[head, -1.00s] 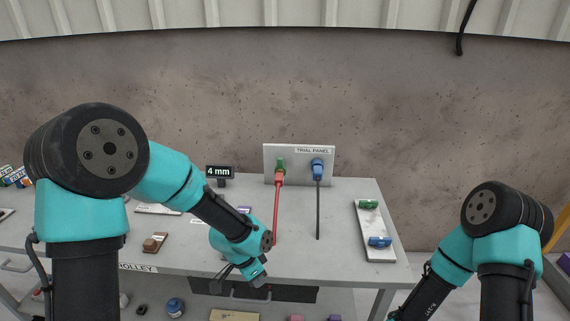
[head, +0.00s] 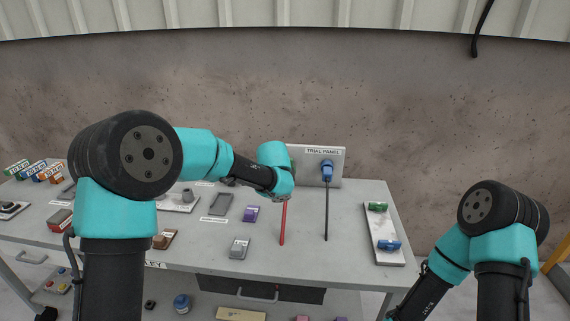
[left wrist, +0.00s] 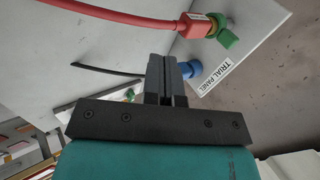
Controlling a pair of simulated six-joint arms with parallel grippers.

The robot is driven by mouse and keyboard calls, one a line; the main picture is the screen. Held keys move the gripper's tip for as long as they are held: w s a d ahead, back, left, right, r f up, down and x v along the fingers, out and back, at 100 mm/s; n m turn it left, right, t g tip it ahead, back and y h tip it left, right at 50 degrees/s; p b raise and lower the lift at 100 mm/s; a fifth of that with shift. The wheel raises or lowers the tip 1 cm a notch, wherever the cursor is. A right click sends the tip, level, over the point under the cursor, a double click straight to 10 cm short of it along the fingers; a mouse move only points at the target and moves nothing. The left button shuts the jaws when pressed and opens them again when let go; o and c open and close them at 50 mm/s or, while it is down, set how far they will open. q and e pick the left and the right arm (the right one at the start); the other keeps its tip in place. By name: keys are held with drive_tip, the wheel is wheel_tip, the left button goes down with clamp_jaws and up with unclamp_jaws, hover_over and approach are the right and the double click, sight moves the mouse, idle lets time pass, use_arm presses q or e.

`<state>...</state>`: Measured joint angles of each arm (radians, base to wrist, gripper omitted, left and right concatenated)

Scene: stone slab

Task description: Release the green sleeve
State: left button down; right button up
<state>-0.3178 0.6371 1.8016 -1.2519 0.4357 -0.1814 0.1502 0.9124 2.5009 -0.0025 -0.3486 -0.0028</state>
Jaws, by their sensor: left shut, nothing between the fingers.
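The green sleeve (left wrist: 228,38) sits on the trial panel (left wrist: 240,58), at the end of a red plug (left wrist: 196,25) with a red cable. The fingertips appear apart from the sleeve. A blue plug (head: 327,171) with a dark cable is in the panel; it also shows beside the fingers (left wrist: 189,69). My right gripper is out of view.
A pale tray (head: 385,225) at the table's right holds a green piece (head: 377,207) and a blue piece (head: 389,245). A purple block (head: 251,214) and a grey block (head: 239,247) lie left of the red cable. The tabletop between dark cable and tray is clear.

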use_arm(q)
drive_tip(key=w+d+r+m+t, duration=0.1)
drive_tip(key=w+r+t, duration=0.1)
drive_tip(key=w+r, duration=0.2)
drive_tip(key=shift+w+r, duration=0.15)
drive_tip(key=shift+r, duration=0.45)
drive_tip(key=shift+w+f, duration=0.1)
drive_tip(key=x, duration=0.9)
drive_tip(key=shift+w+a+f, duration=0.1)
drive_tip(key=shift+w, duration=0.05)
drive_tip(key=w, duration=0.2)
drive_tip(key=shift+w+f, duration=0.15)
drive_tip(key=shift+w, duration=1.05)
